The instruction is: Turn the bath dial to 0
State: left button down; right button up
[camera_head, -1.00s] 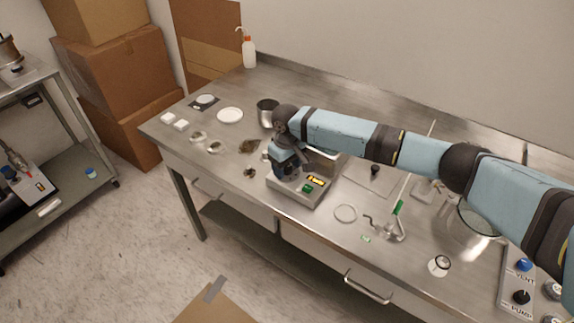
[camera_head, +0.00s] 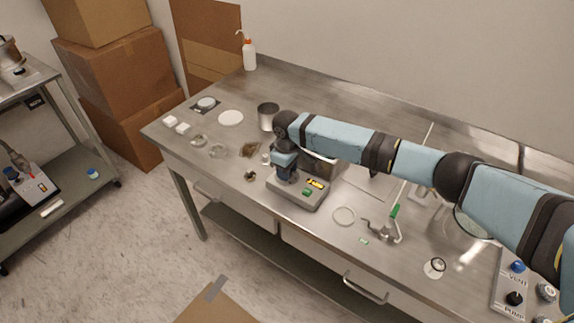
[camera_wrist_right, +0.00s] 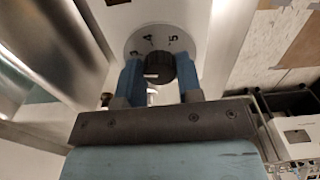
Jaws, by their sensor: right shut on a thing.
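In the head view my right gripper (camera_head: 286,172) comes down over the left part of the bath and hides the dial. The dial's pointer cannot be made out. My left gripper is not in view.
A panel with VENT and PUMP knobs (camera_head: 514,298) is at the far right. Small dishes (camera_head: 218,151) lie to the left.

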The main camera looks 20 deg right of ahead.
jog(key=n+p, duration=0.1)
jog(key=n, duration=0.2)
jog(key=shift+r, duration=0.1)
jog(key=n+p, duration=0.1)
jog(key=n, duration=0.1)
jog(key=shift+n, duration=0.4)
jog(key=n+p, duration=0.1)
jog(key=n, duration=0.5)
jog(key=shift+p, duration=0.35)
jog(key=n, duration=0.3)
jog(key=shift+n, duration=0.4)
jog(key=n, duration=0.3)
jog(key=shift+n, duration=0.4)
jog(key=n+b, duration=0.1)
jog(key=n, duration=0.3)
jog(key=shift+n, duration=1.6)
